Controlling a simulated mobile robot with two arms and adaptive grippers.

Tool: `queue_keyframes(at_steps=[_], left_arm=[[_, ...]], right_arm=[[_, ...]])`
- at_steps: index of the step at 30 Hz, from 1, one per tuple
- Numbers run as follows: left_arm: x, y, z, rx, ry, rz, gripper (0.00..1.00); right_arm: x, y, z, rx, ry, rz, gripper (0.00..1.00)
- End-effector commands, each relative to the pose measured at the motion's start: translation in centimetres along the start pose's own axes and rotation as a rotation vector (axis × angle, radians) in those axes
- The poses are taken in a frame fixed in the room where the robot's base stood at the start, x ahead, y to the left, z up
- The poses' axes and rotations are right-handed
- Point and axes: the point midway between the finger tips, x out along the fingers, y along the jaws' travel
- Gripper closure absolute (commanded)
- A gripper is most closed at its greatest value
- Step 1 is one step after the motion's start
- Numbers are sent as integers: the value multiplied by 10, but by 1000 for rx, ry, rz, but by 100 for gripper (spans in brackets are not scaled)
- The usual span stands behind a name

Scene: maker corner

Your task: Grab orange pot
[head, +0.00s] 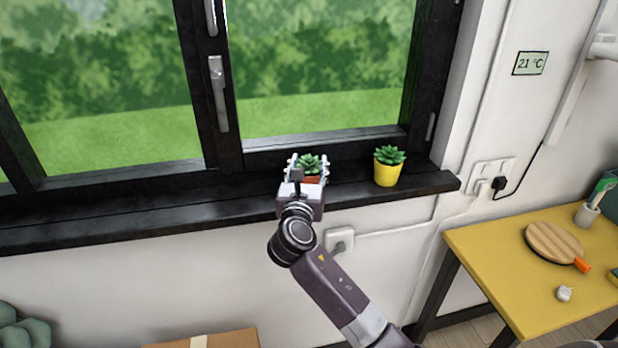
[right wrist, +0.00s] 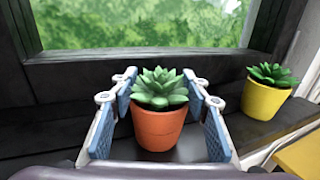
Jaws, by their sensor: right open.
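The orange pot (right wrist: 160,128) holds a green succulent and stands upright on the black windowsill (head: 110,217). In the head view only a little of the orange pot (head: 311,180) shows behind my right gripper (head: 306,167). In the right wrist view my right gripper (right wrist: 164,115) is open, with one finger pad on each side of the pot. A gap shows between the pot and both pads. My left gripper is in neither view.
A yellow pot (head: 387,173) with a succulent stands to the right on the sill; it also shows in the right wrist view (right wrist: 264,100). The window frame (head: 222,120) rises behind the sill. A yellow table (head: 490,262) stands at the lower right.

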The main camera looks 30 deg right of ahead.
Motion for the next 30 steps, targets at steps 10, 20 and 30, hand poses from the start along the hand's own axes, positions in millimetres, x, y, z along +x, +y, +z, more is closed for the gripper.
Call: queue_keyframes(at_steps=[10,20,30], left_arm=[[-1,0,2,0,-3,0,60],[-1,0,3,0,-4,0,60],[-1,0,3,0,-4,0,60]], right_arm=[[5,0,0,2,1,0,64],[4,0,-1,2,1,0,100],[4,0,1,3,-1,1,100]])
